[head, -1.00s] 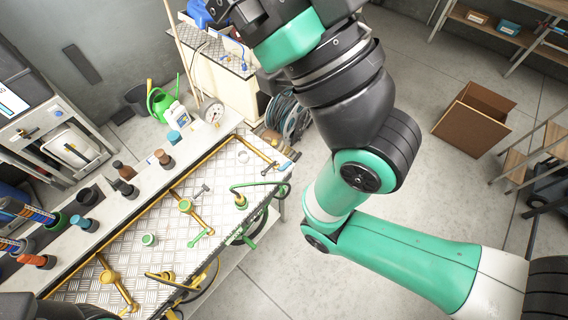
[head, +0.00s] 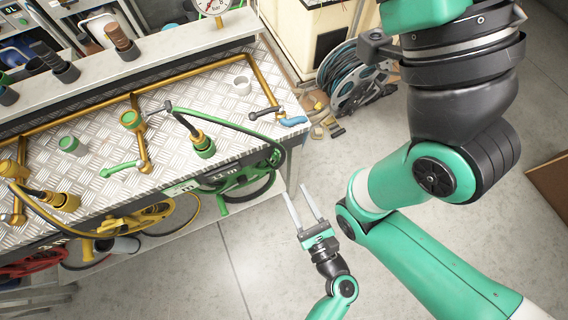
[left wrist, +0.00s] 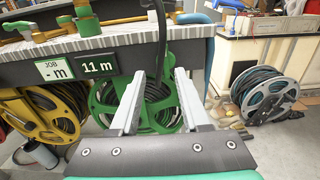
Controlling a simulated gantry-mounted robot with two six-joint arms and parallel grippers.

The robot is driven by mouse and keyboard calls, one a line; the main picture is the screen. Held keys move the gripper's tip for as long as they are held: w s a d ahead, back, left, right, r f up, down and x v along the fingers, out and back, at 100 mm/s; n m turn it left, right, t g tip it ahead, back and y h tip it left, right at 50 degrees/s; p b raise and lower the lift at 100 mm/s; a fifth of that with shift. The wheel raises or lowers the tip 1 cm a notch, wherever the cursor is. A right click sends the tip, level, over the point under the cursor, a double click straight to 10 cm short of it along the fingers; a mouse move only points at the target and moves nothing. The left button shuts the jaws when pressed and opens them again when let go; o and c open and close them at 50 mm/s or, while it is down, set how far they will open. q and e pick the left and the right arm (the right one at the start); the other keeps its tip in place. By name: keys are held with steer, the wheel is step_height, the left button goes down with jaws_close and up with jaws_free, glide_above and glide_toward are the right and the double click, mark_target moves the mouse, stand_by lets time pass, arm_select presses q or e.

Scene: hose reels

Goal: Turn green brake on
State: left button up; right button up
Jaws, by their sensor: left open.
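The green hose reel (head: 247,190) hangs below the front edge of the bench, largely hidden from above. In the left wrist view the green reel (left wrist: 152,92) lies straight ahead, partly covered by my fingers. I cannot pick out its brake for certain. My left gripper (head: 298,190) is open and empty, to the right of the green reel in the head view. In the left wrist view, its two fingers (left wrist: 158,72) frame the reel, with visible space between them. I cannot tell how far they are from it. My right gripper is not in view.
A yellow reel (left wrist: 45,110) hangs left of the green one. A dark hose reel (head: 355,80) stands on the floor near a cream cabinet. The metal bench top (head: 100,150) carries valves, pipes and hose ends. The floor right of the bench is mostly clear.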

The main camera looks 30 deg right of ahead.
mark_target(280, 154)
arm_select(q)
steer(key=w+b, duration=0.1)
steer(key=w, duration=0.2)
steer(key=w+d+b, duration=0.1)
steer(key=w, duration=0.3)
steer(key=w+b, duration=0.1)
steer(key=w, duration=0.2)
steer(key=shift+w+d, duration=0.25)
steer(key=shift+d, duration=0.1)
steer(key=shift+w+r, duration=0.2)
steer(key=shift+w, duration=0.35)
steer(key=shift+c, duration=0.3)
jaws_close()
